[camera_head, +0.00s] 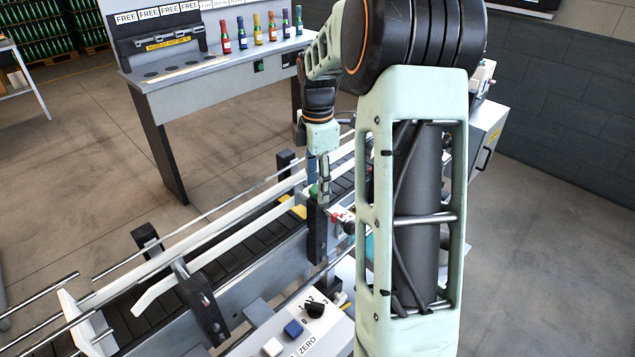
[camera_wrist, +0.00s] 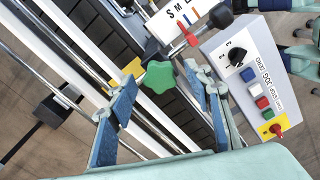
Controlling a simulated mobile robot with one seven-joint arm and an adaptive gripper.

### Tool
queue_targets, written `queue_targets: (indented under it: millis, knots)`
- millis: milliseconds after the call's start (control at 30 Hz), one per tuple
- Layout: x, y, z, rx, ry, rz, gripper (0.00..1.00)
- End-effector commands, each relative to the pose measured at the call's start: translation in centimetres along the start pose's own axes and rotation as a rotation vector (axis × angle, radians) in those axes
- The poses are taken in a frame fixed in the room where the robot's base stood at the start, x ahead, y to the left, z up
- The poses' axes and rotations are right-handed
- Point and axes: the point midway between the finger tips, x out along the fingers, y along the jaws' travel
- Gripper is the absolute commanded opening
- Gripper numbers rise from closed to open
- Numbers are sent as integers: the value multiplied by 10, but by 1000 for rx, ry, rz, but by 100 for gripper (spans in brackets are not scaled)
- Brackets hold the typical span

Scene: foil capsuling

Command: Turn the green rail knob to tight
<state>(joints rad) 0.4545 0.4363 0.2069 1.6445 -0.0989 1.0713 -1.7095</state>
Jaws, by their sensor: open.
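The green rail knob (camera_wrist: 159,77) is star-shaped and shows whole in the wrist view, just ahead of my fingertips and between them. My gripper (camera_wrist: 162,85) is open, with one blue-padded finger on each side of the knob and a gap on both sides. I cannot tell how far the tips stand above the knob. In the head view the knob (camera_head: 313,190) shows as a small green spot on top of a black rail post. My gripper (camera_head: 323,178) points down right beside it there, partly covering it.
The conveyor (camera_wrist: 90,30) with its pale guide rails runs past the knob. A white S-M-L scale plate (camera_wrist: 176,18) with a red pointer lies close by. A control panel (camera_wrist: 250,75) with a selector and buttons stands to the right. Bottles (camera_head: 258,27) stand on a bench behind.

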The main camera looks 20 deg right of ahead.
Motion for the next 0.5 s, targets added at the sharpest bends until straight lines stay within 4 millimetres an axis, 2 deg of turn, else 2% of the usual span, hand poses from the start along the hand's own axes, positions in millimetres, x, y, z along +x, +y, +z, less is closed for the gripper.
queue_targets:
  millis: [167,500]
  knots:
    - [0,0,0,0,0,0,45]
    - [0,0,0,0,0,0,8]
